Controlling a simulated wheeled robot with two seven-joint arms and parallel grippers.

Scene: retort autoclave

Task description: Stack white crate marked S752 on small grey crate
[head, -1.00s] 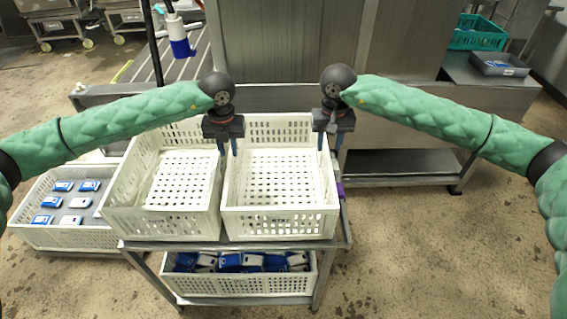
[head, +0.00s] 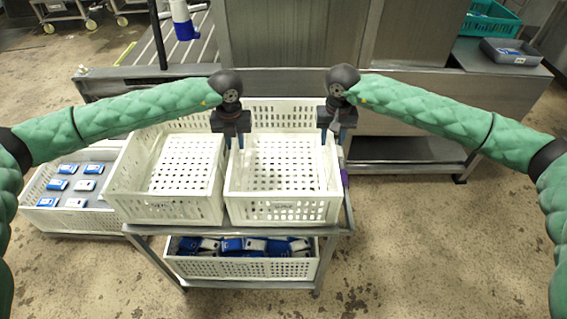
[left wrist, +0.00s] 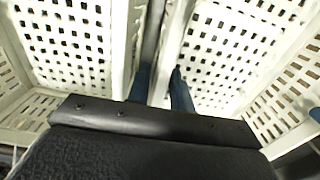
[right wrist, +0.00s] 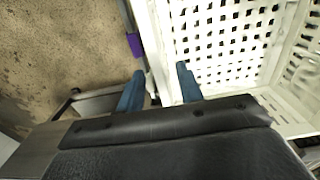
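Two white perforated crates stand side by side on a trolley. Each has a dark mark on its front that is too small to read. My grippers are at the right-hand white crate (head: 283,210), which is empty. My left gripper (head: 234,142) is open at its left wall, and the fingers (left wrist: 160,88) stand on either side of the rim. My right gripper (head: 332,140) is open at its right wall, with its fingers (right wrist: 160,88) astride that rim. Neither is visibly clamped. A small grey crate (head: 512,61) with a blue-and-white item in it sits on a bench at the right.
The left-hand white crate (head: 165,210) is close against the other. A crate of blue-and-white packs (head: 240,268) is on the lower shelf, and another (head: 80,218) stands low at the left. A green crate (head: 490,20) is behind the grey one. Floor at the right is clear.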

